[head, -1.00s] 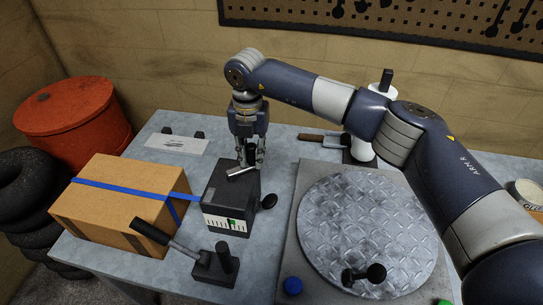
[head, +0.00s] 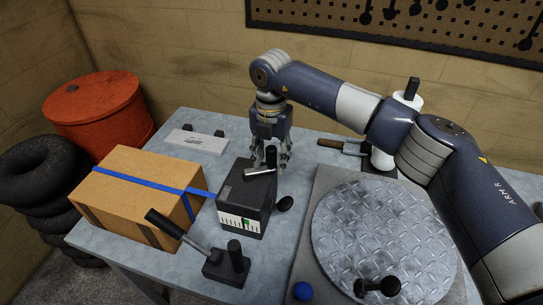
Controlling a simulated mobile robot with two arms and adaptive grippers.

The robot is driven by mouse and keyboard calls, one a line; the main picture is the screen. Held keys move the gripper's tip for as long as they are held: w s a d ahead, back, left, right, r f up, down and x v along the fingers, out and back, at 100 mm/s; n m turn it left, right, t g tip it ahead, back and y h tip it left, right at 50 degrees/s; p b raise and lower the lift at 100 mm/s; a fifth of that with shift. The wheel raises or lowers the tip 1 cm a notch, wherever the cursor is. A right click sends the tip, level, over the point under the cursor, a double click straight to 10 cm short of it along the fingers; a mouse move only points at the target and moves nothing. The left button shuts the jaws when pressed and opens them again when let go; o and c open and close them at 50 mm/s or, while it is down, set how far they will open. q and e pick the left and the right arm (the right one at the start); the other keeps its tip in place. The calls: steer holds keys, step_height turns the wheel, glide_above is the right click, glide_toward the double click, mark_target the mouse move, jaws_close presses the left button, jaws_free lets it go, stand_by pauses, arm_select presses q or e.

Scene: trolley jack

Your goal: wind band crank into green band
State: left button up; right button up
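The band crank is a grey metal arm (head: 259,172) with an upright black knob (head: 271,155) on top of a black box (head: 240,195). A blue band runs from the box to the cardboard carton. The box's front has a white scale with a green band (head: 247,223); a pointer is too small to make out. My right gripper (head: 271,164) points down over the crank's far end. Its fingers look spread, with the knob between them, and contact cannot be told. My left gripper is not in view.
The strapped carton (head: 135,200) stands left of the box. A lever on a black base (head: 226,268) is in front. A round tread plate (head: 385,240) with a black handle lies right.

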steer(key=shift+r, duration=0.1)
step_height(320, 180, up, 12)
steer(key=shift+f, duration=0.1)
stand_by(0.4)
stand_by(0.4)
